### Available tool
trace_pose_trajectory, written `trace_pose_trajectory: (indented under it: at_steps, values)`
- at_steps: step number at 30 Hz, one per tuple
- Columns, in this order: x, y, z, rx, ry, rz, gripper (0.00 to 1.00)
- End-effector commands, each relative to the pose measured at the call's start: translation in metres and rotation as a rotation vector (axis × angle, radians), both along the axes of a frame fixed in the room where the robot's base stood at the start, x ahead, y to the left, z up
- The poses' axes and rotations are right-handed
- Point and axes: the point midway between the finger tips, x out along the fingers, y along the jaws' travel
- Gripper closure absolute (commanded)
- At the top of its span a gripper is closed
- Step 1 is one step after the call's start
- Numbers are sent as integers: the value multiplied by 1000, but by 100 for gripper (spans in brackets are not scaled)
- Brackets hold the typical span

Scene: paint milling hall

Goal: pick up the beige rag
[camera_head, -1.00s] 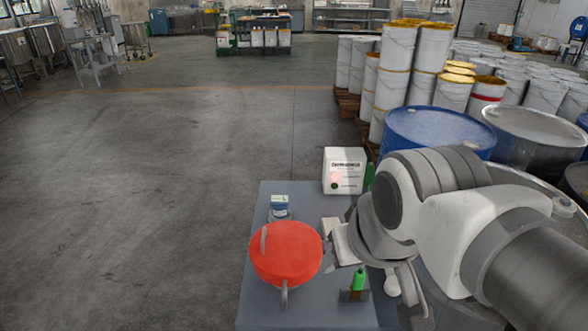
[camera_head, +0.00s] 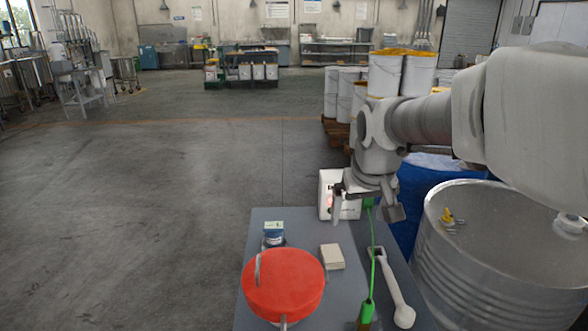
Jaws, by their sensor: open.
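The beige rag (camera_head: 332,256) looks like a small folded block. It lies flat on the grey table (camera_head: 300,222), right of the red round lid. My gripper (camera_head: 366,208) is open and empty, with its fingers pointing down. In the picture it is above and to the right of the rag, and apart from it. The rag is in full view. My gripper partly covers the white box behind it.
On the table are a red-lidded pot (camera_head: 283,284), a small blue-labelled jar (camera_head: 273,234), a white box (camera_head: 327,194), a green-handled tool (camera_head: 367,311) and a white long-handled tool (camera_head: 393,287). A metal drum (camera_head: 450,255) stands close on the right. Open floor lies left.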

Motion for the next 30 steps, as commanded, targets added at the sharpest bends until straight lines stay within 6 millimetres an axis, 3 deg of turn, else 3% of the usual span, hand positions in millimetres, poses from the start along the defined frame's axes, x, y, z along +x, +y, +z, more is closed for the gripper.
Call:
trace_pose_trajectory:
  at_steps: [1,6,12,20,30]
  values:
    - [20,-1,-21,4,10,3,0]
    - [76,-4,-67,23,24,16,0]
    - [119,-7,-110,45,33,25,0]
    - [140,-7,-136,58,37,27,0]
    - [166,-4,-203,59,38,28,0]
